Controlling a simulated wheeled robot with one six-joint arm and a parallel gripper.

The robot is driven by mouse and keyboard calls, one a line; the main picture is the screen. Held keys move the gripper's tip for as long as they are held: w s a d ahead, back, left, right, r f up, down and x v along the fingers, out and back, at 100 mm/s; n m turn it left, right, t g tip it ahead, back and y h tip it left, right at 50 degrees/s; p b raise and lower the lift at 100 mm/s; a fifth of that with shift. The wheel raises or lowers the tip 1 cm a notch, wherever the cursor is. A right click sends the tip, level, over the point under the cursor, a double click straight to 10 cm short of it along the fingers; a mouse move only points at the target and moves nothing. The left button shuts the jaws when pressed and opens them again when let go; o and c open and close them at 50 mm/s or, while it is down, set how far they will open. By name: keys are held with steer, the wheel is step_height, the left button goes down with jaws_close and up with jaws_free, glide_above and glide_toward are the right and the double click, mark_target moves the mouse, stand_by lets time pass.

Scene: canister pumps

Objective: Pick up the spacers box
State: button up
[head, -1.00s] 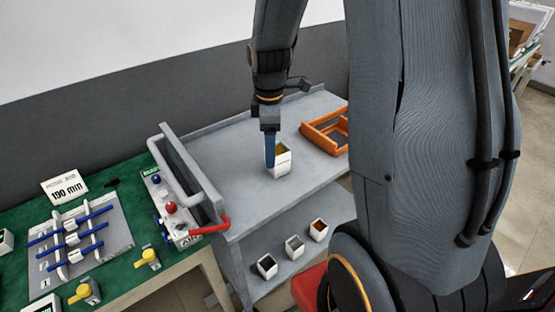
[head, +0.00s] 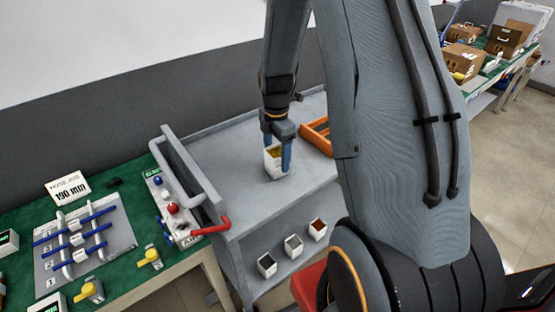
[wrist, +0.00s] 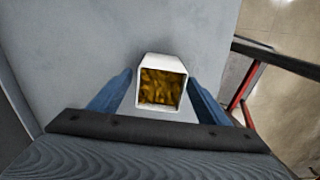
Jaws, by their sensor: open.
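The spacers box is a small white open-topped box (head: 270,166) with yellow-brown contents, standing upright on the grey cart's upper shelf (head: 235,185). In the wrist view the white box (wrist: 162,104) sits between the two blue fingers. My gripper (head: 278,155) is open and points down at the box, with one finger on either side. In the wrist view, my gripper (wrist: 160,100) shows a gap between the box and at least the right finger. Whether the left finger touches the box I cannot tell.
An orange frame tray (head: 317,135) lies on the upper shelf, right of the box. Three small white boxes (head: 293,245) stand on the lower shelf. A green workbench (head: 125,206) with a fixture and a control box adjoins the cart's left end.

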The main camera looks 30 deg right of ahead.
steer(key=shift+f+p, duration=0.35)
steer(key=shift+f, duration=1.1)
steer(key=c, duration=1.3)
steer(key=shift+r, duration=0.15)
steer(key=shift+c, duration=0.2)
